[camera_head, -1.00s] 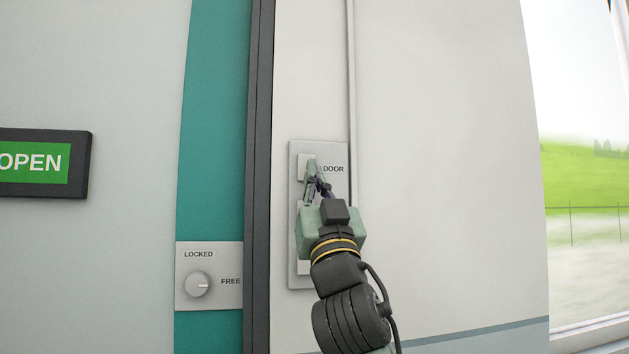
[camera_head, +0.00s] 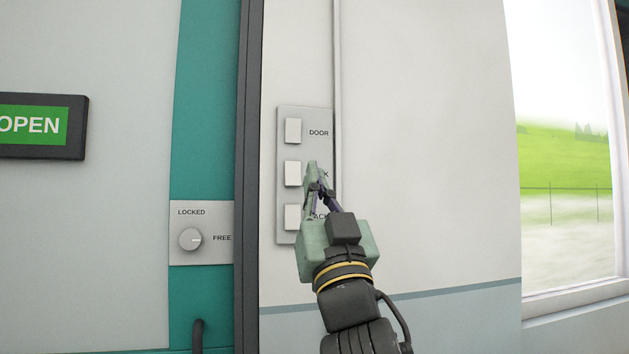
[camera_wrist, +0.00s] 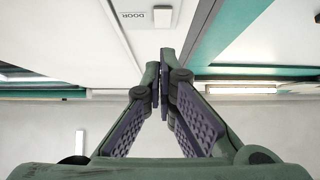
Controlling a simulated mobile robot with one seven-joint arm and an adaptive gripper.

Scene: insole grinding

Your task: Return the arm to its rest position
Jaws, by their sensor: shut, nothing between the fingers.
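My gripper (camera_head: 313,168) is shut and empty, pointing up in front of the wall switch panel (camera_head: 286,237). I cannot tell the exact gap between fingertips and panel.
A LOCKED/FREE knob (camera_head: 191,239) sits on a plate to the left, its mark towards FREE. A green OPEN sign (camera_head: 34,126) is on the grey surface at far left. A window (camera_head: 565,160) is at the right. The wall right of the panel is bare.

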